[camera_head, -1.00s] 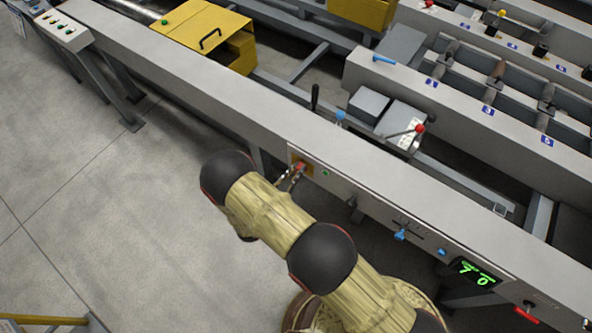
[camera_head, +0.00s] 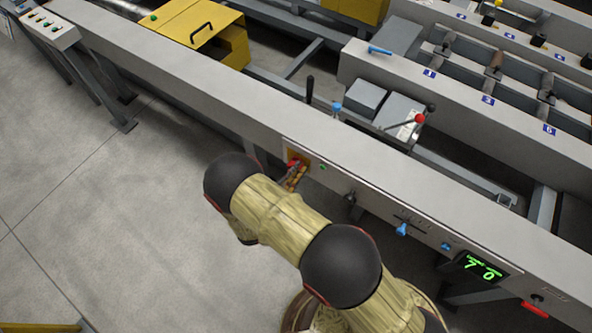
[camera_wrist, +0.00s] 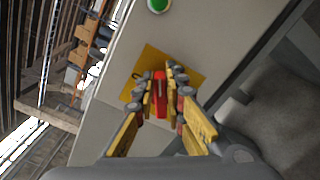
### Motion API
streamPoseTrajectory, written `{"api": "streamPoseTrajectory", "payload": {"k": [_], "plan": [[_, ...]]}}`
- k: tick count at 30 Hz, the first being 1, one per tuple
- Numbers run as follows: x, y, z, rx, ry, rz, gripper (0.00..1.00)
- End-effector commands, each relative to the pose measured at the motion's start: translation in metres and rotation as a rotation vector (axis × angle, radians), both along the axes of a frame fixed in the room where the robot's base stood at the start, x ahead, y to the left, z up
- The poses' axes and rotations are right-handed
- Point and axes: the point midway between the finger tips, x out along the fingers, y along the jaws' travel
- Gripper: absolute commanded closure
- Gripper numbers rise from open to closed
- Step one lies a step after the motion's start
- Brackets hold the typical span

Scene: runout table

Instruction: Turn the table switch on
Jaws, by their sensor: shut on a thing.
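The table switch is a red handle (camera_wrist: 160,92) on a yellow plate (camera_wrist: 185,65), set in the front face of the long grey table. In the head view the yellow plate (camera_head: 291,155) shows just beyond my gripper (camera_head: 295,176). In the wrist view my gripper (camera_wrist: 162,82) has its two fingers on either side of the red handle and is shut on it. The fingers and my arm hide part of the handle and plate. I cannot tell clearly which way the handle is turned.
A green button (camera_wrist: 158,5) sits beside the yellow plate. Farther right on the front face are a blue knob (camera_head: 402,229), a green-lit display (camera_head: 480,267) and a red handle (camera_head: 535,309). Open floor (camera_head: 110,220) lies to the left.

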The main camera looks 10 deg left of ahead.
Motion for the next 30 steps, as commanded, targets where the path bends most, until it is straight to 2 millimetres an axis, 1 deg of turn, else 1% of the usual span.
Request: {"api": "streamPoseTrajectory", "payload": {"k": [1, 6, 15, 21, 30], "plan": [[0.000, -0.001, -0.004, 0.041, -0.016, -0.001, 1.00], [-0.001, -0.003, -0.008, 0.186, -0.076, -0.001, 1.00], [-0.002, -0.004, -0.013, 0.394, -0.162, -0.001, 1.00], [-0.002, -0.004, -0.015, 0.481, -0.198, -0.001, 1.00], [-0.002, -0.005, -0.016, 0.533, -0.219, -0.001, 1.00]]}}
